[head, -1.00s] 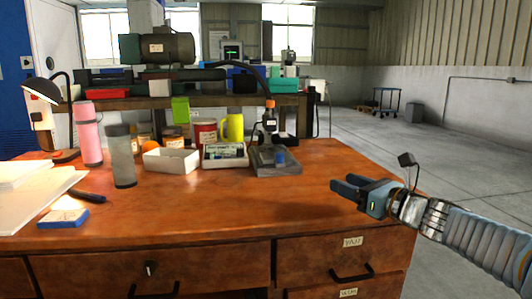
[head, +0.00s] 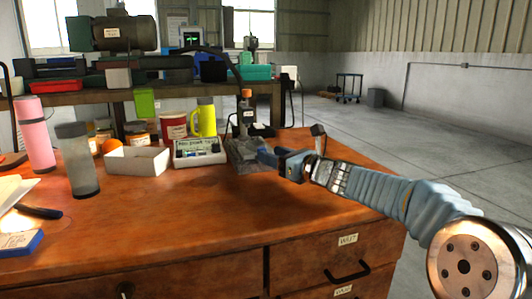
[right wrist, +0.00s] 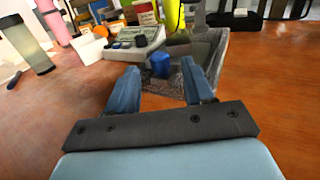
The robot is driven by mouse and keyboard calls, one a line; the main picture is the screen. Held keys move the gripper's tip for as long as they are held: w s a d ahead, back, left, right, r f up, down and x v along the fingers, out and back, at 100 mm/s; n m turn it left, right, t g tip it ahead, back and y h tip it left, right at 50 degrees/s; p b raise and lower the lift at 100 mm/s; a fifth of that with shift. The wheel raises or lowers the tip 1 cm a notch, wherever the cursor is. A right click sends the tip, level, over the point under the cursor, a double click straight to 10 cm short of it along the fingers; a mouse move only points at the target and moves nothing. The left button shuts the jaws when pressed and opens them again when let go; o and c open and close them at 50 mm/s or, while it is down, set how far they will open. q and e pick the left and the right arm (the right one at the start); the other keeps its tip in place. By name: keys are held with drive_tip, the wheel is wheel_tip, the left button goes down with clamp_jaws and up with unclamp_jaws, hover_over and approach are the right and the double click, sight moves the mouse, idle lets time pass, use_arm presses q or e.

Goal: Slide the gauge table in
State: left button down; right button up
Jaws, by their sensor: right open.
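The gauge table looks to be the grey, stone-like base (head: 240,152) with a raised rim at the back right of the wooden desk. A gauge stand with an orange top (head: 246,108) rises at its back. In the right wrist view the grey base (right wrist: 212,50) lies just beyond my fingers, with a blue cylinder (right wrist: 161,65) on it. My right gripper (head: 268,156) is open and over the base's front right part. In the right wrist view the blue cylinder shows between its fingertips (right wrist: 160,73); contact cannot be told. My left gripper is not in view.
A white instrument box (head: 200,160) stands just left of the base. The desk's front middle (head: 190,215) is clear.

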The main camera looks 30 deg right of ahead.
drive_tip(key=shift+x, duration=1.7)
drive_tip(key=shift+c, duration=0.3)
clamp_jaws()
